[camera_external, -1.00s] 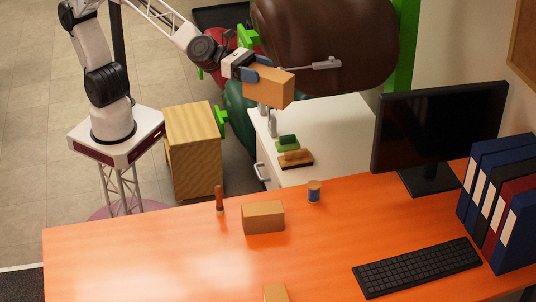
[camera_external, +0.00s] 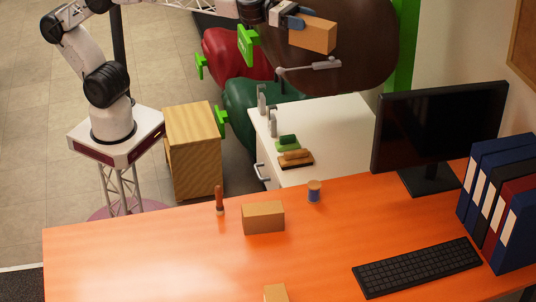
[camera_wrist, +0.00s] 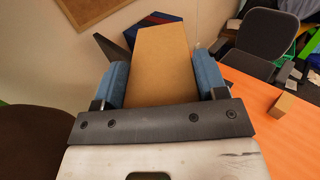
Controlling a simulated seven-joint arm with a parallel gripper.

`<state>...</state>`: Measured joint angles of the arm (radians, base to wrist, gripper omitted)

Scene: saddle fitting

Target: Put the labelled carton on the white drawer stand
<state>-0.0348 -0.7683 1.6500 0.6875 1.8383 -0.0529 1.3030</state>
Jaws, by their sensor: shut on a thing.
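A plain brown carton (camera_external: 314,36) is held in the air in my gripper (camera_external: 293,19), above and behind the white drawer stand (camera_external: 345,125). In the wrist view the carton (camera_wrist: 163,62) sits between the two blue fingers of my gripper (camera_wrist: 162,82), and no label shows on its visible faces. The stand's top is partly bare, with a drawer handle on its left front. A second brown carton (camera_external: 263,218) lies on the orange desk, and a third (camera_external: 276,293) is cut off at the bottom edge. I cannot tell which carton carries a label.
On the stand are a grey metal fixture (camera_external: 272,122), a green block (camera_external: 287,142) and a brown brush-like thing (camera_external: 295,158). A large brown saddle shape (camera_external: 350,75) rises behind. The desk holds a monitor (camera_external: 435,135), keyboard (camera_external: 418,267), binders, spool (camera_external: 314,191) and a red-handled tool (camera_external: 219,200).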

